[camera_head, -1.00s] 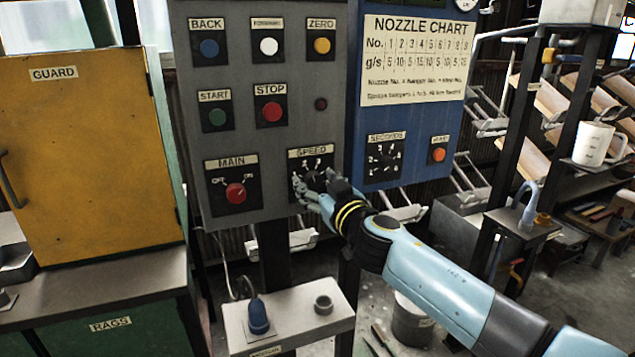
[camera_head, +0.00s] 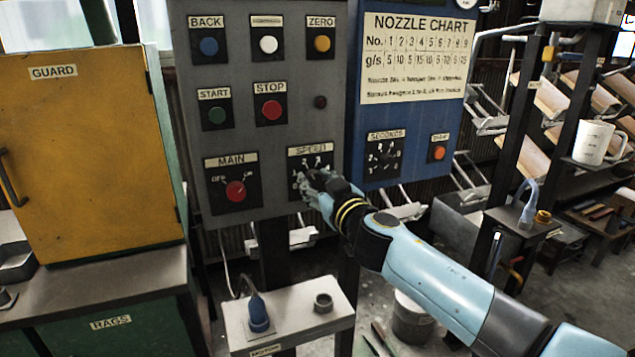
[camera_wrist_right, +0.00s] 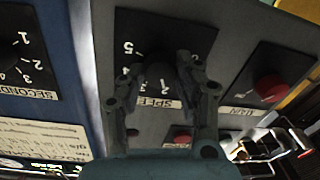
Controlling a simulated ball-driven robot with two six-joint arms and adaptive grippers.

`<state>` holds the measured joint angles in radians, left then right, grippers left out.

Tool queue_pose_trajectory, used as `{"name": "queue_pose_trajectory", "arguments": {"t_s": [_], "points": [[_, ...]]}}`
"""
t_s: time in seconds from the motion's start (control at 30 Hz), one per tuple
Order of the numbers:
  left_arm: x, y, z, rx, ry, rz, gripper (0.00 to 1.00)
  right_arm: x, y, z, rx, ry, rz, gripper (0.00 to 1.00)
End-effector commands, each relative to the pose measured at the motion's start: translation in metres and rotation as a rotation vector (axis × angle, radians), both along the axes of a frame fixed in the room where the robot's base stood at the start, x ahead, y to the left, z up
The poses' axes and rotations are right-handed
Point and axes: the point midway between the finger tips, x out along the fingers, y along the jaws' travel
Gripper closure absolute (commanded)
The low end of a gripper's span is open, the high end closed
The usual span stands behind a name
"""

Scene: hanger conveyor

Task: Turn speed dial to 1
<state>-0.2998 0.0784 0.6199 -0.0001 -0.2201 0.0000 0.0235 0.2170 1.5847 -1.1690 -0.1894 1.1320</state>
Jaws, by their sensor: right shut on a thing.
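The speed dial's black plate (camera_head: 322,158) sits at the lower right of the grey control panel (camera_head: 275,130), under a SPEED label. My right gripper (camera_head: 310,183) is at the dial, its fingers covering most of the knob. In the right wrist view the two fingers of my right gripper (camera_wrist_right: 160,85) lie on either side of the dark round knob (camera_wrist_right: 160,72), shut on it. Some scale numbers, such as 5, show there, but the pointer's setting cannot be made out. My left gripper is not in view.
The red MAIN switch (camera_head: 235,191) is left of the speed dial. A blue panel with a SECONDS dial (camera_head: 383,158) and an orange button (camera_head: 438,153) stands to the right.

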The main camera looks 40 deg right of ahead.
Motion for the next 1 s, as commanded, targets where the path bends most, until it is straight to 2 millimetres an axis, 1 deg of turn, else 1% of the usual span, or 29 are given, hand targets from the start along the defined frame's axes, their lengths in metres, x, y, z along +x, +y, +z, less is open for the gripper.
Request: {"name": "queue_pose_trajectory", "arguments": {"t_s": [0.17, 0.7, 1.0], "points": [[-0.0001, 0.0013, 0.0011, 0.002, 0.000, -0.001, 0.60, 0.0000, 0.0004, 0.0003, -0.100, 0.024, 0.000, 0.99], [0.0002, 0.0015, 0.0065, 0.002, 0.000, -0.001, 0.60, 0.0002, 0.0016, 0.0004, -0.523, 0.126, 0.002, 0.99], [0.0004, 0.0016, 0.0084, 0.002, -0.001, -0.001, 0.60, 0.0003, 0.0019, -0.0001, -0.665, 0.160, 0.001, 0.99]]}}
